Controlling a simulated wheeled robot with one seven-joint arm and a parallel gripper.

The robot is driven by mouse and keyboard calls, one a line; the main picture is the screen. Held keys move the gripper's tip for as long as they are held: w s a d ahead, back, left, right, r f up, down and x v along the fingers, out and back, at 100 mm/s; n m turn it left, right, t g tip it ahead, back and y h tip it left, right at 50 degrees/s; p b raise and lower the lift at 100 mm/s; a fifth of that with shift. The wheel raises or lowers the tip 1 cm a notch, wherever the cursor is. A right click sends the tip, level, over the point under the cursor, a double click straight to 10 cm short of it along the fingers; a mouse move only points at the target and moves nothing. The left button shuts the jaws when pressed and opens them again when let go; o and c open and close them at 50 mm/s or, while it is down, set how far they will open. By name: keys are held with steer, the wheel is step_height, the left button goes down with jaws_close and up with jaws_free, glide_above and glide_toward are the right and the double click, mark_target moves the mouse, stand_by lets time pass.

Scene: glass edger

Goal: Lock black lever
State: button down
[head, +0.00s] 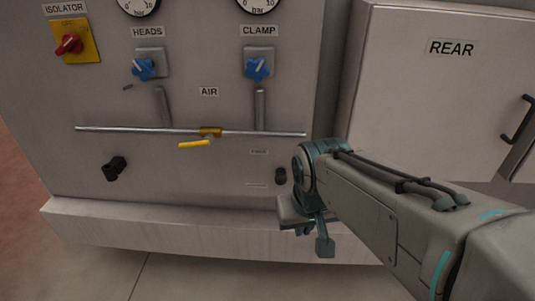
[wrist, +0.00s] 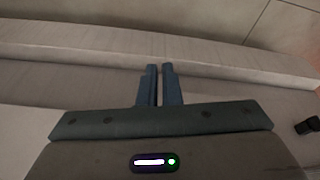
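Two black fittings stand out from the lower part of the grey panel in the head view. One black lever or knob (head: 115,168) is at the left, tilted up to the right. The other black lever (head: 282,176) is at the right, close beside my wrist and partly hidden by it. My gripper (head: 318,243) is just below and right of that one, in front of the panel's base ledge, touching neither fitting.
A horizontal rod with a brass block (head: 210,132) and a yellow handle (head: 196,143) crosses the panel above the black fittings. Blue valve knobs (head: 144,68) (head: 258,68) and a red isolator switch (head: 69,43) sit higher. A ledge (head: 160,232) juts out below. A REAR cabinet (head: 440,90) stands right.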

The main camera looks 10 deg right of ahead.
steer(key=w+a+r+h+p, duration=0.1)
steer(key=w+r, duration=0.5)
steer(key=w, duration=0.3)
steer(key=w+a+r+m+t+h+p, duration=0.1)
steer(key=w+a+r, duration=0.1)
steer(key=w+r, duration=0.4)
steer(key=w, duration=0.4)
steer(key=shift+m+p, duration=0.3)
glide_above(278, 174)
steer(key=w, duration=0.2)
step_height(278, 174, down, 9)
steer(key=shift+s+f+p, duration=0.2)
steer(key=shift+s+f, duration=0.1)
steer(key=shift+f, duration=0.3)
steer(key=shift+s+f+p, duration=0.15)
steer(key=shift+s+f, duration=0.2)
steer(key=shift+f, duration=0.3)
steer(key=shift+s+f+p, duration=0.2)
steer(key=shift+s+f, duration=0.1)
steer(key=shift+f, duration=0.3)
steer(key=shift+s+f+b, duration=0.1)
steer(key=shift+b, duration=0.25)
